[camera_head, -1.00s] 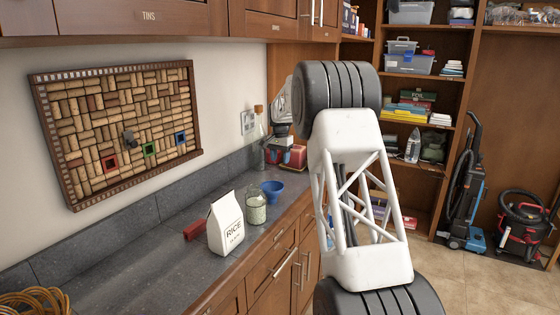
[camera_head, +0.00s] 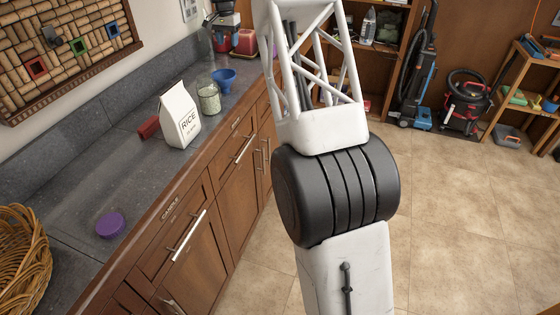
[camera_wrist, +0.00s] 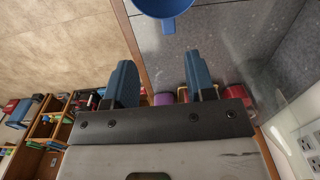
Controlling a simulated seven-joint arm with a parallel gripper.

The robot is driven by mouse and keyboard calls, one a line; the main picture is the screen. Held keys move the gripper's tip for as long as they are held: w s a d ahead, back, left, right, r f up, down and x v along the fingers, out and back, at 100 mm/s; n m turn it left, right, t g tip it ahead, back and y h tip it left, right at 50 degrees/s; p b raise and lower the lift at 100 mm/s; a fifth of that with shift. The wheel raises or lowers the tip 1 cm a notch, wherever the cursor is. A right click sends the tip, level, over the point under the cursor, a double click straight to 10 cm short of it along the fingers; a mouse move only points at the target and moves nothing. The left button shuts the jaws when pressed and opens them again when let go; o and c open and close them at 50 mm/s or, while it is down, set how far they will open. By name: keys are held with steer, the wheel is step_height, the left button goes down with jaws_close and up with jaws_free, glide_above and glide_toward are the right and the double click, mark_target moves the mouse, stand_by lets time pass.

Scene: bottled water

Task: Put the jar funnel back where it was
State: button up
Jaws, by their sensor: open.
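The blue jar funnel (camera_head: 223,75) shows on the dark counter in the head view, just behind and to the right of the glass jar (camera_head: 208,99). It looks upright, wide mouth up; what its spout rests on is unclear. Pale grains fill much of the jar. In the wrist view, part of the blue funnel (camera_wrist: 163,8) shows at the top edge, beyond my fingertips and apart from them. My gripper (camera_wrist: 160,68) is open with nothing between its fingers.
A white rice bag (camera_head: 180,117) stands beside the jar, with a red object (camera_head: 148,127) at its left. A purple lid (camera_head: 110,225) and a wicker basket (camera_head: 22,258) are on the near counter. The near counter has bare space.

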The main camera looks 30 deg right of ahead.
steer(key=s+a+r+n, duration=0.1)
steer(key=s+a+r, duration=0.25)
steer(key=s, duration=0.85)
steer(key=s+a+r+n+t, duration=0.15)
steer(key=s+r, duration=0.35)
steer(key=s, duration=0.7)
steer(key=s+a+r+n, duration=0.2)
steer(key=s+a+r, duration=0.15)
steer(key=s, duration=0.95)
steer(key=s+a+f+n, duration=0.1)
steer(key=s+f, duration=0.2)
steer(key=s, duration=0.8)
steer(key=s+a+f+n, duration=0.1)
steer(key=s+f, duration=0.2)
steer(key=s, duration=0.8)
steer(key=s+a+f+n, duration=0.1)
steer(key=s+f, duration=0.3)
steer(key=s, duration=0.8)
steer(key=shift+a+n+t, duration=0.35)
steer(key=shift+n+t, duration=0.1)
